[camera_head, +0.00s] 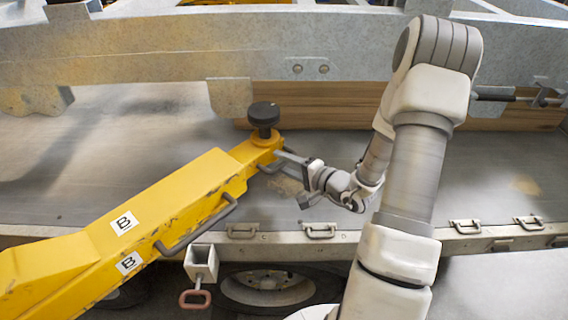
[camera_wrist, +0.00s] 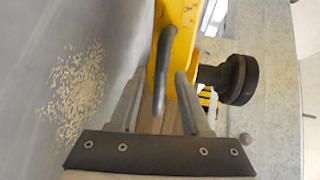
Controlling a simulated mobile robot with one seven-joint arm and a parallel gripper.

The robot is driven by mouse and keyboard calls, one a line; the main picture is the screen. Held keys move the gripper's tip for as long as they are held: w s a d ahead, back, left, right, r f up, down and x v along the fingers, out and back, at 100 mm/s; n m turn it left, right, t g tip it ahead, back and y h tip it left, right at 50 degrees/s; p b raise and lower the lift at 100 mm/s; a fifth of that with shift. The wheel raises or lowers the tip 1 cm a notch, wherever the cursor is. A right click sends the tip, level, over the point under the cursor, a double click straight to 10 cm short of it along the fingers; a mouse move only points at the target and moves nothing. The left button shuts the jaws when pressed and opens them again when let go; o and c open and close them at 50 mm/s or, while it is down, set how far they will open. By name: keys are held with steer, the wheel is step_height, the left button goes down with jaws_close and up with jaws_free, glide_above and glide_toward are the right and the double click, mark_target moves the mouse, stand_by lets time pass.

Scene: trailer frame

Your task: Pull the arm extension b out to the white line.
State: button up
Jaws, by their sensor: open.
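The yellow arm (camera_head: 150,215) marked with B labels (camera_head: 125,222) reaches up from the lower left. Its far end piece (camera_head: 262,147), which looks like extension b, carries a black knob (camera_head: 264,115); the knob also shows in the wrist view (camera_wrist: 240,80). A dark bar handle (camera_wrist: 159,75) is on this end piece. My gripper (camera_wrist: 162,80) is open, with its fingers on either side of the handle in the wrist view. In the head view my gripper (camera_head: 287,165) is at the right of the end piece. Contact is unclear. I cannot make out a white line.
A longer grey handle (camera_head: 200,228) runs along the yellow arm's side. The grey trailer deck (camera_head: 450,175) lies below, with latches (camera_head: 466,226) along its front edge. A metal beam (camera_head: 200,62) and wooden boards (camera_head: 330,105) stand behind. The deck to the right is clear.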

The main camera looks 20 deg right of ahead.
steer(key=shift+c, duration=0.3)
jaws_close()
stand_by(1.2)
